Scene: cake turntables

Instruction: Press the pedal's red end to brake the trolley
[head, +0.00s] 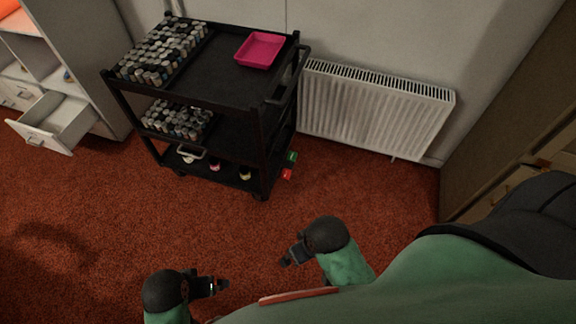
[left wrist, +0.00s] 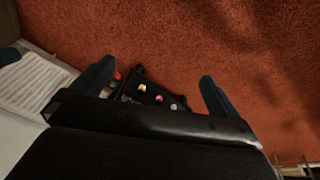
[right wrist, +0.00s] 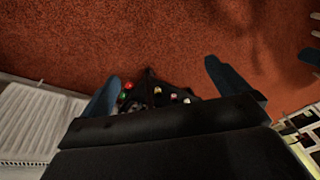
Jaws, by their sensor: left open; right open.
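The black trolley (head: 232,136) stands against the wall, left of the radiator. Its pedal sticks out low at its right side, with a red end (head: 287,175) nearer me and a green end (head: 291,156) behind it. The red end also shows small in the left wrist view (left wrist: 117,76) and in the right wrist view (right wrist: 128,86). My left gripper (head: 224,284) is open and empty, over the carpet in front of the trolley. My right gripper (head: 285,262) is open and empty, nearer the pedal but well apart from it.
The trolley holds rows of small jars (head: 160,52) and a pink tray (head: 259,50) on top. A white radiator (head: 375,108) is right of it. A white drawer (head: 55,120) stands open at left. A brown cabinet (head: 510,110) is at right. Red carpet (head: 110,225) between is clear.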

